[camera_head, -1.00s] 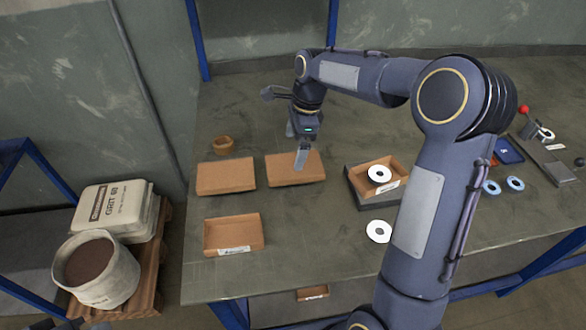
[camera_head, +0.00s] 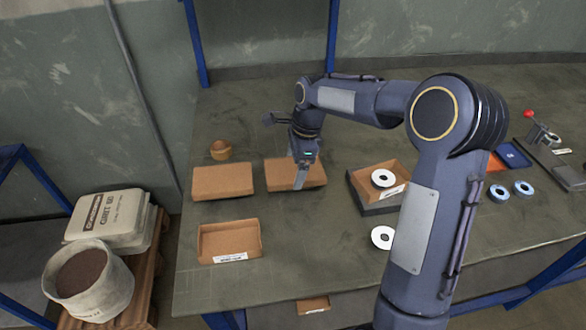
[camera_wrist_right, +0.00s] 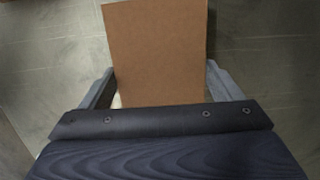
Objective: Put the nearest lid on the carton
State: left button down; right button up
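Two flat brown lids lie on the bench: a left lid (camera_head: 222,181) and a right lid (camera_head: 276,176). My right gripper (camera_head: 299,183) is down at the right lid. In the right wrist view this lid (camera_wrist_right: 158,50) lies between the two widely spaced fingers, whose tips are at or very near its sides; I cannot tell if they clamp it. An open brown carton (camera_head: 365,177) with a label holds a white disc (camera_head: 383,178) and sits on a dark base at right. Another open tray-like brown box (camera_head: 229,241) with a label is at front left. My left gripper is out of view.
A second white disc (camera_head: 381,237) lies in front of the carton, partly by my arm. Blue rings (camera_head: 499,193) and a red-knobbed lever tool (camera_head: 540,134) are at right. The bench middle is clear.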

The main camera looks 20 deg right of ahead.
aim_at(295, 168)
jog(key=shift+r+p, duration=2.9)
jog(key=shift+r, duration=0.15)
